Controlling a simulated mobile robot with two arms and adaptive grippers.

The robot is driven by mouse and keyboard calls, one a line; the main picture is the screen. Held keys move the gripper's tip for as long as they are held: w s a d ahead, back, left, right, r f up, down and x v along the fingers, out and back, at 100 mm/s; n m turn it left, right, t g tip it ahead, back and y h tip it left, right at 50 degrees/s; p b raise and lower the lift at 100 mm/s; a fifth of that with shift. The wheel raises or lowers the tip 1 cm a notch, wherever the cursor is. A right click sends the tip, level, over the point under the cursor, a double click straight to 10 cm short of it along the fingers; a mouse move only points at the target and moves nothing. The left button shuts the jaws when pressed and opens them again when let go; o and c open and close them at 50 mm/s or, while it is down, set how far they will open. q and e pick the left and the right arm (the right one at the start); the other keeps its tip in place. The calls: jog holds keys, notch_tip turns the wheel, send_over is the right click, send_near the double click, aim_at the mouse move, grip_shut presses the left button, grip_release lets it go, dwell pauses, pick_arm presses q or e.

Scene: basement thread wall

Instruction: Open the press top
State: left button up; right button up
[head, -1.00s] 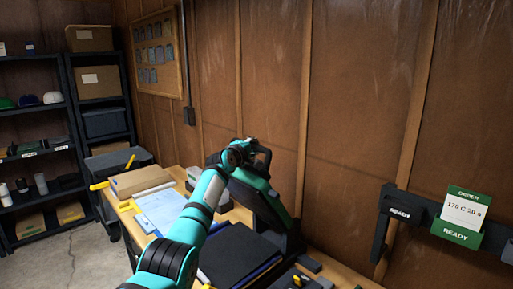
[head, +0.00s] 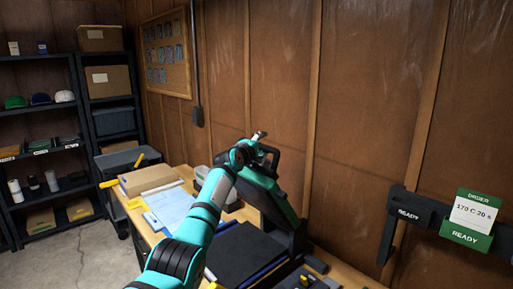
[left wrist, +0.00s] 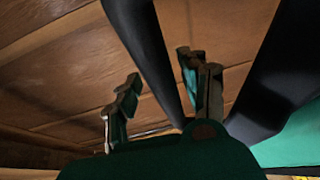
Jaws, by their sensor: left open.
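The press (head: 270,207) stands on the bench with its teal and black top raised and tilted up, apart from the dark flat lower bed (head: 242,252). My left gripper (head: 260,136) is at the upper end of the raised top, beside its black handle loop (head: 272,156). In the left wrist view, its two fingers (left wrist: 158,66) are spread apart, with a dark bar (left wrist: 146,50) passing between them. I cannot tell whether either finger touches the bar. Part of the press is hidden behind my left arm. My right gripper is not seen.
A cardboard box (head: 148,179) and papers (head: 172,207) lie on the bench left of the press. A rack with an order card (head: 474,214) is on the wall at right. Shelves (head: 42,110) stand at left. The wooden wall is close behind the press.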

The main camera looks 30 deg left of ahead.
pick_arm(q)
jog(key=s+r, duration=0.1)
jog(key=s, duration=1.1)
jog(key=shift+r, duration=0.1)
dwell(0.4)
